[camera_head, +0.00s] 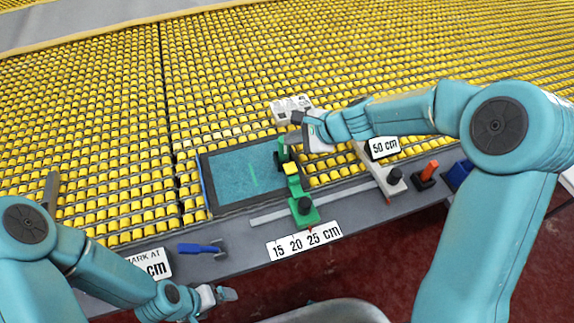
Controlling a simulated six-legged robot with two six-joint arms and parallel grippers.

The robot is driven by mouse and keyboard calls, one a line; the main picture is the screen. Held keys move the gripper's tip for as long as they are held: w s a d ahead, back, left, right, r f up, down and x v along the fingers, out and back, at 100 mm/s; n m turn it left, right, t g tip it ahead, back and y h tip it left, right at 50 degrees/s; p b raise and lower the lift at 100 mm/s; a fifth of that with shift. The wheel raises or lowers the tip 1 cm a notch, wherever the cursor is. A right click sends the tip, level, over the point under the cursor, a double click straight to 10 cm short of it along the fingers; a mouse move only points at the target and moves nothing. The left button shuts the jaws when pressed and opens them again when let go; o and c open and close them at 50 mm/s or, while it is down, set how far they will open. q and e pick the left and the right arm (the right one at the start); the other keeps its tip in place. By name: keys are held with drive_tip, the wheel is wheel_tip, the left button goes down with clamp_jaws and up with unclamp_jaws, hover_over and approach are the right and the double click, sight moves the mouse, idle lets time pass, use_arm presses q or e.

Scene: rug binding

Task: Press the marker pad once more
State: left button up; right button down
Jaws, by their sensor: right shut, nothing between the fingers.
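A blue rug piece (228,178) with a dark border lies on the yellow-studded bed. A short light-green line (253,175) shows on it. A green slide (304,215) with a black knob and a yellow block (291,168) stands at the rug's right edge, with an upright green post (283,150) behind it. I cannot tell which part is the marker pad. My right gripper (303,124) is shut and empty, above and just right of the post; contact cannot be told. My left gripper (224,295) is low at the front, away from the rug; its jaw gap is unclear.
A scale strip (304,240) reads 15 20 25 cm along the front edge. A blue-handled tool (200,248) lies left of it. A pale slide with a black knob (393,180), a 50 cm sign (384,147) and an orange-topped piece (430,170) stand right. A white block (290,108) is behind.

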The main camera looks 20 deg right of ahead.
sight(293, 169)
wheel_tip(293, 169, down, 9)
drive_tip(key=b, duration=0.8)
drive_tip(key=shift+w+d, duration=0.1)
drive_tip(key=shift+f, duration=0.1)
idle(1.6)
